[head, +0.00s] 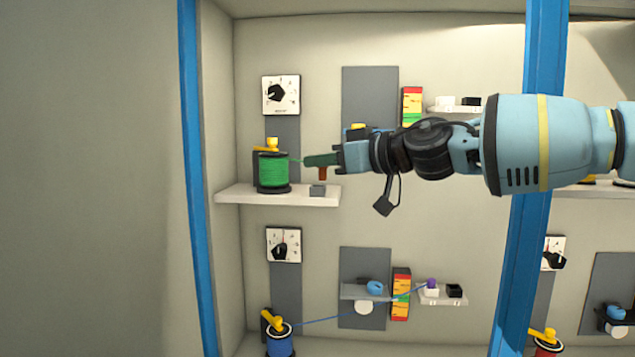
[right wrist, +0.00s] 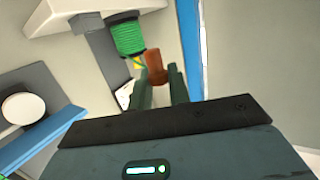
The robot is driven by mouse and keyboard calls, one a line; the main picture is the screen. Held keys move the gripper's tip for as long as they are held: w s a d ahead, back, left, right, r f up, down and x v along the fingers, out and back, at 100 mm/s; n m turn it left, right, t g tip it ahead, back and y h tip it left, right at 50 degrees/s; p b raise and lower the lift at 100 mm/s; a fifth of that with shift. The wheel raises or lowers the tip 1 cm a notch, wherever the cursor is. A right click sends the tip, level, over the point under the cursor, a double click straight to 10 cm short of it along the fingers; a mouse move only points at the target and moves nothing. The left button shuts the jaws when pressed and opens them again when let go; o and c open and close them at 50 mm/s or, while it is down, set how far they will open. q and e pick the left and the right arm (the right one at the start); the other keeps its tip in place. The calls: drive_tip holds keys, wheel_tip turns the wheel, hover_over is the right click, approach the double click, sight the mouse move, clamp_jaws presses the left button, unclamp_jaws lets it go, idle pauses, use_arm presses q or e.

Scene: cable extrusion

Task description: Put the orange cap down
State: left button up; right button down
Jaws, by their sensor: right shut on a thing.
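My right gripper (head: 312,160) comes in from the right above the upper shelf, its fingers pointing left. It is shut on the orange cap (head: 323,173), which shows just below the fingers. In the right wrist view the orange-brown cap (right wrist: 154,66) sits between the two fingertips of my right gripper (right wrist: 158,80). The cap is held in the air above a small grey block (head: 317,190) on the shelf, with a gap between them. My left gripper is not in view.
A green spool (head: 273,172) stands on the upper shelf (head: 240,196), left of my right gripper, with a yellow piece (head: 267,146) on top. A blue post (head: 540,120) stands behind my right arm. Below are a blue spool (head: 280,345) and a grey lower shelf (head: 350,293).

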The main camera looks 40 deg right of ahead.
drive_tip(key=w+d, duration=0.2)
drive_tip(key=w+d+f, duration=0.1)
drive_tip(key=w+d, duration=0.1)
drive_tip(key=w, duration=0.1)
drive_tip(key=w+d, duration=0.3)
drive_tip(key=shift+w+f+b, duration=0.2)
drive_tip(key=shift+b, duration=0.2)
drive_tip(key=shift+w+d+r, duration=0.1)
drive_tip(key=shift+w+d, duration=0.3)
drive_tip(key=shift+f, duration=1.7)
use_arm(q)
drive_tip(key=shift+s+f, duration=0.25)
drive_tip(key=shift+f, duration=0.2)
use_arm(e)
drive_tip(key=shift+f, duration=0.2)
